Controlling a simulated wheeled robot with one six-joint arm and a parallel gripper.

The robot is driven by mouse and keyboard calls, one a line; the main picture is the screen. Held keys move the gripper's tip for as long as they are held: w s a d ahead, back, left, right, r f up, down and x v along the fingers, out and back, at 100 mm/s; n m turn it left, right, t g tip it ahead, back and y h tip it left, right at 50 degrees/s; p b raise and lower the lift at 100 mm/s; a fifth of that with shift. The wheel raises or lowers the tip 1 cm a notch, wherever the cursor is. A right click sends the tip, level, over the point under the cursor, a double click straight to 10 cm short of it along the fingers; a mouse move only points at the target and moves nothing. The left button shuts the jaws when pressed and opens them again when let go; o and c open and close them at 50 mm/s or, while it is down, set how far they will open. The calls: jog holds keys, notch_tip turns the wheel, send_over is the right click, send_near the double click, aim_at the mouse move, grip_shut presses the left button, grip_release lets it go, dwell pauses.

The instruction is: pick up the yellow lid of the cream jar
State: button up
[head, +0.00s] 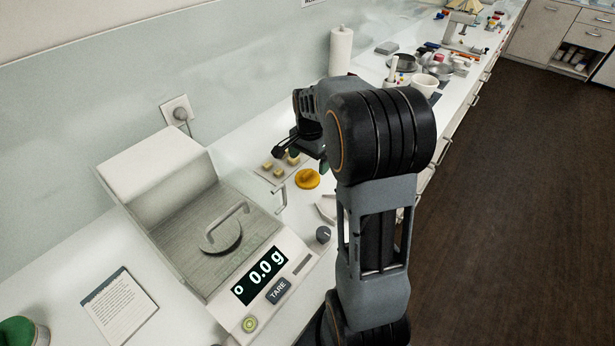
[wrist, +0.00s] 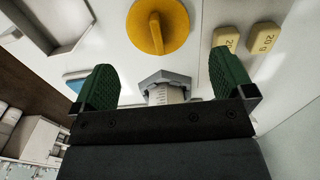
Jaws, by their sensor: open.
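The yellow lid (head: 307,179) is a round disc lying on the white counter, just right of the scale. In the wrist view the yellow lid (wrist: 157,26) shows a raised bar across its top. My gripper (wrist: 160,85) is open, with its green-padded fingers apart and nothing held between them. The lid lies beyond the fingertips in the wrist view. In the head view my gripper (head: 299,152) is above the counter, behind the lid, and partly hidden by my arm. The cream jar cannot be made out for certain.
The scale (head: 300,262) reads 0.0 g and has a handled pan cover. Small yellowish weights (wrist: 226,39) marked 20 g lie beside the lid. A grey hexagonal piece (wrist: 165,78) is near the fingers. A paper roll (head: 341,50) and several dishes stand farther back.

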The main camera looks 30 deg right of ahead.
aim_at(308, 172)
jog(key=shift+s+a+f+p, duration=0.1)
jog(key=shift+f+p, duration=0.1)
jog(key=shift+f, duration=1.2)
jog(key=shift+s+a+f+p, duration=0.1)
jog(key=shift+f+p, duration=0.05)
jog(key=shift+f, duration=1.2)
jog(key=shift+c, duration=0.2)
jog(key=c, duration=0.7)
